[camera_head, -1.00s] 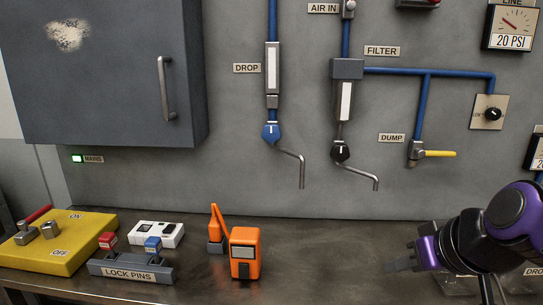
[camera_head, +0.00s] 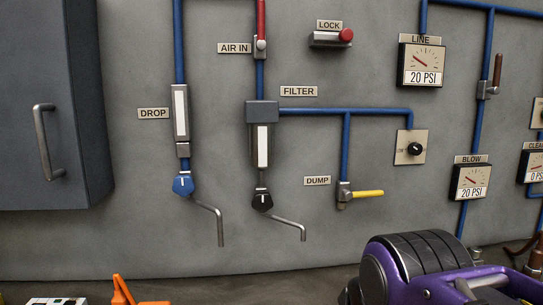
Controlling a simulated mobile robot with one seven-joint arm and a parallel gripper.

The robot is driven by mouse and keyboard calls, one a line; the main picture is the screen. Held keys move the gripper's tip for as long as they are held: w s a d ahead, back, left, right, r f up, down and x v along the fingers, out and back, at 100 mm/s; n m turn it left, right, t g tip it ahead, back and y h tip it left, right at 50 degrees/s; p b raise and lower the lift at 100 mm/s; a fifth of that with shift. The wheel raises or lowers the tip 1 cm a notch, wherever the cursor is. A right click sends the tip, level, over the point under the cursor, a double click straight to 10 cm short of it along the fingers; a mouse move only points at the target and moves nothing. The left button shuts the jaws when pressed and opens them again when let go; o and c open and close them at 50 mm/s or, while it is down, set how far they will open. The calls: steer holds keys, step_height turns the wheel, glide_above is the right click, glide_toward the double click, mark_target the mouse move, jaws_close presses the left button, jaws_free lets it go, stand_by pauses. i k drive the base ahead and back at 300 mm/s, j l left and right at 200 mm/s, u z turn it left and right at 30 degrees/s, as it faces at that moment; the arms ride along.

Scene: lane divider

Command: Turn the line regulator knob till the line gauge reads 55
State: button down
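The line gauge (camera_head: 422,65) hangs at the upper right of the wall panel under a LINE label and reads 20 PSI. The black regulator knob (camera_head: 415,149) sits on a pale square plate (camera_head: 404,157) below and slightly left of that gauge, at the end of the blue pipe from the filter. My purple and black arm shows at the lower right, below the knob and apart from it. The fingertips of my gripper are not visible.
The BLOW gauge (camera_head: 470,182) reads 20 PSI. The yellow dump lever (camera_head: 367,194) sticks out below left of the knob. Bent metal pipes (camera_head: 290,226) jut from the drop and filter units. A cabinet (camera_head: 40,130) stands at left. The wall before the knob looks clear.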

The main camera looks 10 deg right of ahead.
mark_target(415, 148)
steer(key=z, duration=1)
